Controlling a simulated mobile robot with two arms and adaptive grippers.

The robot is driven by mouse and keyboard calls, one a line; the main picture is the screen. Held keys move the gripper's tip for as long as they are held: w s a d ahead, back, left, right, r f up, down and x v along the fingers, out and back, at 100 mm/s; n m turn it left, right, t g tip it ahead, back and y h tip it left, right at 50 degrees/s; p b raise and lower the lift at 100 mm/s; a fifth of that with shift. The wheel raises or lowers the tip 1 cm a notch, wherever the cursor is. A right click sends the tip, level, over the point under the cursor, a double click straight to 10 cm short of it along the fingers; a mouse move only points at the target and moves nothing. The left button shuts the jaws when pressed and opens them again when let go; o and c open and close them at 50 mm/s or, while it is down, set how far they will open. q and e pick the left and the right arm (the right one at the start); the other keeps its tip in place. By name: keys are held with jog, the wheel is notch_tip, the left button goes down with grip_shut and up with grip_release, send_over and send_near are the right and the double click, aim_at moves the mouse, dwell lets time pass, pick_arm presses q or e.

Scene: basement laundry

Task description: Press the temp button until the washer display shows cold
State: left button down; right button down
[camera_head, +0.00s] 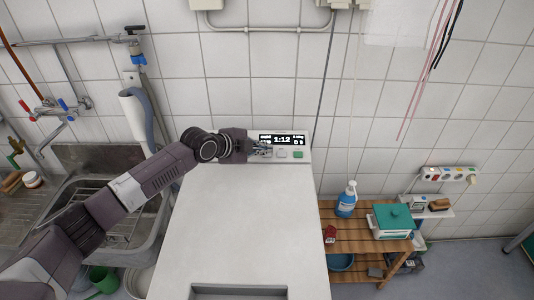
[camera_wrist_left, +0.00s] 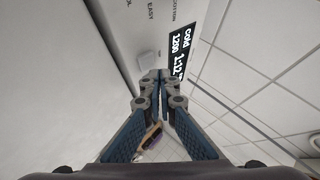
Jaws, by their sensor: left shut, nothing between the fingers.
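The white washer (camera_head: 250,220) stands in the middle of the head view, with its control panel along the back edge. Its black display (camera_head: 282,139) shows 1:12 in the head view. In the left wrist view the display (camera_wrist_left: 183,50) reads cold, 1200 and 1:12. My left gripper (camera_head: 266,149) is shut and empty, its fingertips at the panel just below the display's left part. In the left wrist view the fingertips (camera_wrist_left: 160,76) are beside a pale button (camera_wrist_left: 148,57); I cannot tell whether they touch it. The temp label is not readable. My right gripper is not in view.
A grey button (camera_head: 281,154) and a green button (camera_head: 298,154) sit right of my fingertips. A sink (camera_head: 120,222) is on the left. A wooden shelf (camera_head: 375,222) with a blue bottle (camera_head: 347,200) and a green-topped box (camera_head: 393,221) stands right. The washer top is clear.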

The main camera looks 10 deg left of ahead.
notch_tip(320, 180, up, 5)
jog(key=p, duration=0.4)
jog(key=shift+p, duration=0.35)
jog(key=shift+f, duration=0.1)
dwell(0.3)
